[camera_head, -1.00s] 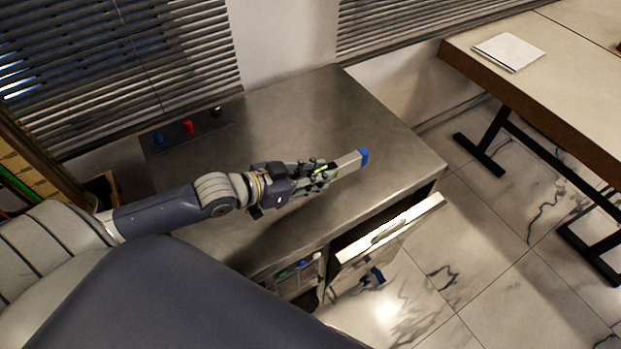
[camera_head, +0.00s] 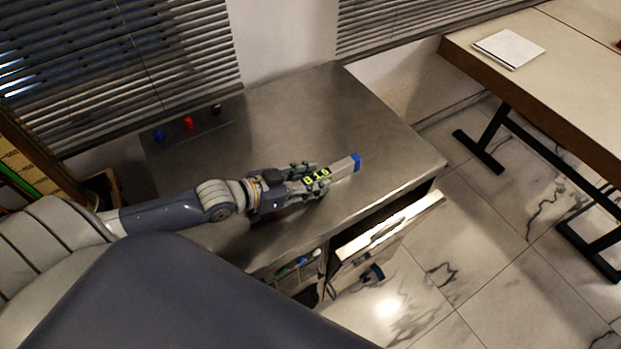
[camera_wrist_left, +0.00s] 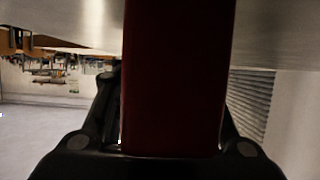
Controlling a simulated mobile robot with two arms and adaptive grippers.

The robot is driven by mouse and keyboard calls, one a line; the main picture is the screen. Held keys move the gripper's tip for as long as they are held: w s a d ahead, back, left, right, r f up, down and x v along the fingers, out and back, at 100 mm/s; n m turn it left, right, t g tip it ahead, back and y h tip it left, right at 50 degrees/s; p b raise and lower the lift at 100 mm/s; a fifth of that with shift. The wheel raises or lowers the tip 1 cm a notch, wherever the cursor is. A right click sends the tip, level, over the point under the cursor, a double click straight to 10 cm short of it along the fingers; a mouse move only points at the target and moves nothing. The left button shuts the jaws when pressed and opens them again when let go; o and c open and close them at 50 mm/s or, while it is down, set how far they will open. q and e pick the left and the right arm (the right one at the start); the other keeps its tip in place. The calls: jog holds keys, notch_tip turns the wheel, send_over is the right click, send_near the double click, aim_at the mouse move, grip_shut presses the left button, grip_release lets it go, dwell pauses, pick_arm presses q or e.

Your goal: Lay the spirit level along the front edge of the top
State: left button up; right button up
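The spirit level (camera_head: 342,168) is a pale grey bar with a blue end, pointing right and slightly back. My left gripper (camera_head: 318,176) is shut on it. The bar lies over the middle of the grey metal top (camera_head: 365,118), behind the front edge and roughly along it; whether it touches the top I cannot tell. In the left wrist view a dark red bar (camera_wrist_left: 175,80), seemingly the level's other end, fills the space between the dark fingers. Most of the level is hidden by the gripper in the head view. My right gripper is not in view.
A drawer (camera_head: 388,240) stands open below the front edge at the right. An open compartment (camera_head: 298,265) with small coloured items is beside it. Blue (camera_head: 159,136), red (camera_head: 188,124) and black (camera_head: 216,110) knobs are at the back left. The top's right side is clear.

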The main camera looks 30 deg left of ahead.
pick_arm(q)
jog(key=shift+r, duration=0.2)
jog(key=shift+s+a, duration=0.15)
jog(key=shift+s, duration=0.1)
jog(key=shift+p+v, duration=0.95)
jog(key=shift+v, duration=4.75)
jog(key=shift+r, duration=0.1)
